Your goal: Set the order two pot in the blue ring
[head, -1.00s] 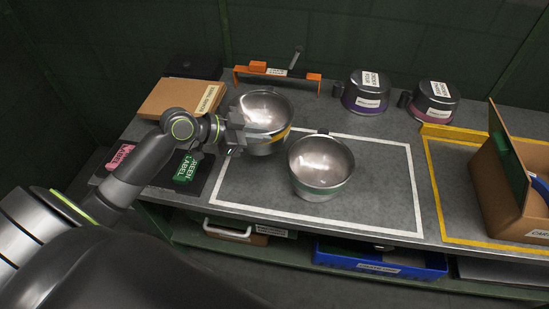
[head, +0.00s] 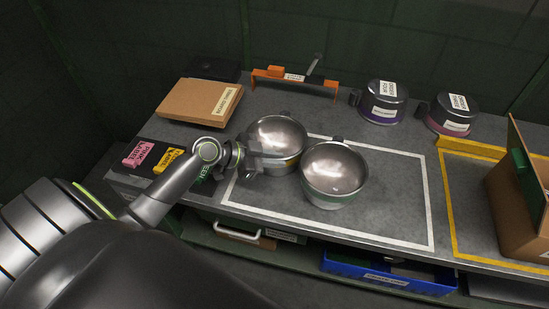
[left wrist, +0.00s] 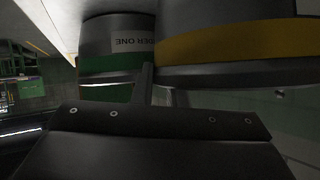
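A steel pot (head: 277,135) stands close against my left gripper. It shows a yellow band in the left wrist view (left wrist: 235,42); no order label shows on it. A second steel pot (head: 333,170) with a green band stands to its right; its label ends in "DER ONE" in the left wrist view (left wrist: 105,45). My left gripper (head: 254,160) is at the near left side of the yellow-banded pot and appears shut on it; the fingertips are partly hidden. No blue ring can be made out. My right gripper is out of view.
Two pots, purple-banded (head: 382,103) and pink-banded (head: 450,115), stand at the back right. An orange hanger rack (head: 327,88) is behind. A cardboard box (head: 520,200) is at right, a flat box (head: 195,102) at left. The white-outlined area is clear at right (head: 400,200).

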